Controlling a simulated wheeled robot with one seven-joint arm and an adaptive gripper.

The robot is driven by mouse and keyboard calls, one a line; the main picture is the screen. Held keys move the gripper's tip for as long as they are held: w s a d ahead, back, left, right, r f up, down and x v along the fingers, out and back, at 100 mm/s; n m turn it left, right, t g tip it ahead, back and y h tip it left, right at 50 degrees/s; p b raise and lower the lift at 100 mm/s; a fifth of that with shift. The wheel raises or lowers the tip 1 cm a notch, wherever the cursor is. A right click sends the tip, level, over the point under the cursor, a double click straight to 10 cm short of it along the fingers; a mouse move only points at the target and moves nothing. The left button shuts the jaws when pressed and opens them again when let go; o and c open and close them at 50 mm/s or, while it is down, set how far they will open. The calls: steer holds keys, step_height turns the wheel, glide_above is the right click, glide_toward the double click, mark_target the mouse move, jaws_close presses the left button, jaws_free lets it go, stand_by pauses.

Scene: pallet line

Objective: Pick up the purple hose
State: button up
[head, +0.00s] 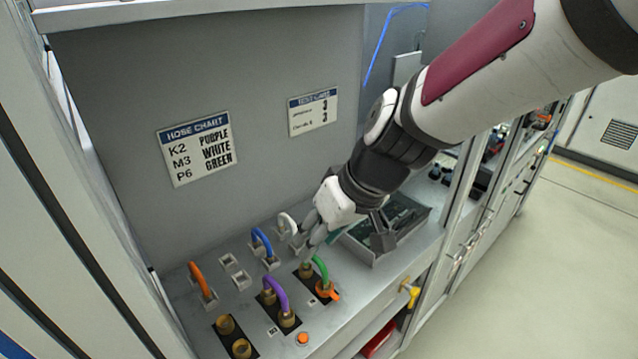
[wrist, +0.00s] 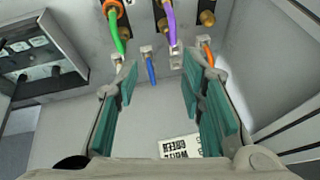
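The purple hose (head: 278,290) is a short arch between two brass fittings on a black plate at the front of the grey bench. It also shows in the wrist view (wrist: 168,20), at the top, beyond my fingertips. My gripper (head: 312,238) is above the bench, behind and to the right of the purple hose, near the white hose (head: 287,222) and green hose (head: 321,269). In the wrist view my gripper (wrist: 160,66) is open, its teal finger pads wide apart with nothing held between them. The gripper is apart from the purple hose.
A blue hose (head: 262,240) and an orange hose (head: 200,279) stand on the bench. An orange part (head: 331,292) is at the green hose's front fitting. A tray (head: 376,262) with a circuit board is at right. Empty brass fittings (head: 226,325) are front left. A hose chart (head: 196,149) hangs behind.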

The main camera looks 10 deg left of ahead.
steer(key=n, duration=0.1)
glide_toward(275, 283)
steer(key=shift+g, duration=0.3)
steer(key=x, duration=0.3)
steer(key=b+x, duration=0.1)
steer(key=x, duration=0.1)
steer(key=shift+w+a+r, duration=0.1)
steer(key=shift+w, duration=0.2)
steer(key=shift+x, duration=3.05)
jaws_close()
